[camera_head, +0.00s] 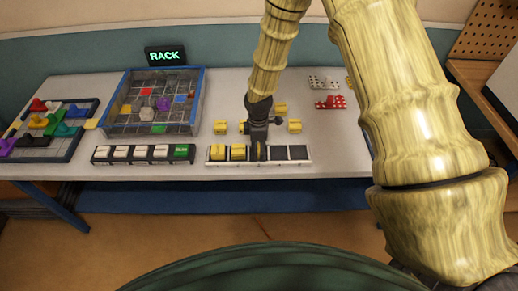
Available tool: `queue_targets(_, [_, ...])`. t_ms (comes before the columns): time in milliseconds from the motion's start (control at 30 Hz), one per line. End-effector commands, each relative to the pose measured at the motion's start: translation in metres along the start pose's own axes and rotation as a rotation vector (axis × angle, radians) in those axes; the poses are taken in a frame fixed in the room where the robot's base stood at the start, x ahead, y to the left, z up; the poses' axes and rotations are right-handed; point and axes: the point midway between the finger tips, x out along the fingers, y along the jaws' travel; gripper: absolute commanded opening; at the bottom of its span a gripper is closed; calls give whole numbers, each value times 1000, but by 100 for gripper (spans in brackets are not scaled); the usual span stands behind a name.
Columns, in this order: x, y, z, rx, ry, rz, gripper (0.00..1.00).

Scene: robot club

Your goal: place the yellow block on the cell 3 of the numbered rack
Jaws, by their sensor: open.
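The numbered rack (258,162) is a long white tray with a row of cells near the table's front edge. Yellow blocks sit in its two leftmost cells, one block (217,152) and another (238,152). My gripper (258,150) points down at the third cell from the left and is open. A bit of yellow shows at its fingertips, but the fingers hide most of that cell, so I cannot tell how a block sits there. The two right cells look dark and empty. Loose yellow blocks lie behind the rack, including one at left (220,127) and one at right (294,125).
A blue-edged grid tray (203,90) with coloured pieces stands behind left, beside a puzzle board (70,155). Red dotted pieces (330,102) lie back right. The table right of the rack is clear.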

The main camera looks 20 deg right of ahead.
Motion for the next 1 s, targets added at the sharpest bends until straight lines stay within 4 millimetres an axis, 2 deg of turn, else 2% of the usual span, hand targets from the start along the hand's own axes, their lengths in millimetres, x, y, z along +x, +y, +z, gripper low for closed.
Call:
queue_targets(700, [-85, 1, 0, 0, 2, 4, 66])
queue_targets(1000, [-109, 0, 0, 1, 1, 1, 66])
